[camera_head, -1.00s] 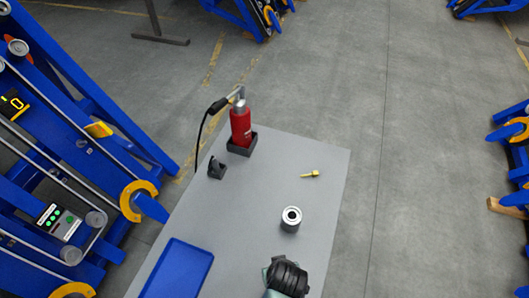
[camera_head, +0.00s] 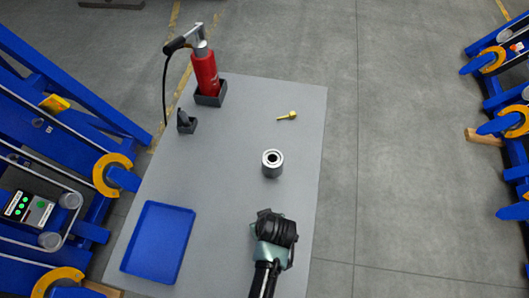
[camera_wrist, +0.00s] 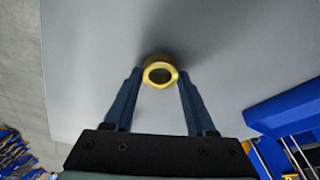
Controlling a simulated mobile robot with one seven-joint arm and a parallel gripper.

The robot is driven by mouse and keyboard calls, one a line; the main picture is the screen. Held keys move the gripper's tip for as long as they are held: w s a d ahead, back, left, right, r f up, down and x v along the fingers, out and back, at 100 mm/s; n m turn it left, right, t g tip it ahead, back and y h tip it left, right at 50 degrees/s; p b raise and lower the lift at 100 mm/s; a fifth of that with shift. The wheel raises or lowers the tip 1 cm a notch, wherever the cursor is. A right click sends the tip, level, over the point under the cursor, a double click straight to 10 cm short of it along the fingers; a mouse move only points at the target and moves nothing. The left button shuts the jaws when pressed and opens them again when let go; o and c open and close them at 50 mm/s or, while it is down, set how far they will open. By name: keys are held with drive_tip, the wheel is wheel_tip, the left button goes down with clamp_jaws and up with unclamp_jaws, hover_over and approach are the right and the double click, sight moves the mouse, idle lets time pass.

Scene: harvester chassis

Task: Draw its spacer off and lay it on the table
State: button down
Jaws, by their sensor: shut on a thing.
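In the wrist view, a yellow ring-shaped spacer (camera_wrist: 160,72) sits between the tips of my gripper's two dark fingers (camera_wrist: 160,78). My gripper is shut on it, and its round hole faces the camera. In the head view, my gripper (camera_head: 275,228) is over the near right part of the grey table (camera_head: 225,215). The fingers and spacer are hidden there by the wrist. A dark shadow lies on the table beside the spacer in the wrist view. I cannot tell whether the spacer touches the table.
A blue tray (camera_head: 158,242) lies at the left. A red hand pump (camera_head: 205,72), a small black holder (camera_head: 186,122) and a brass pin (camera_head: 287,116) are farther back. Blue chassis frames flank the table.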

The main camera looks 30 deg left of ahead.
drive_tip(key=shift+c, duration=0.7)
unclamp_jaws()
drive_tip(key=shift+f, duration=0.1)
drive_tip(key=v, duration=1.3)
drive_tip(key=shift+p, duration=0.3)
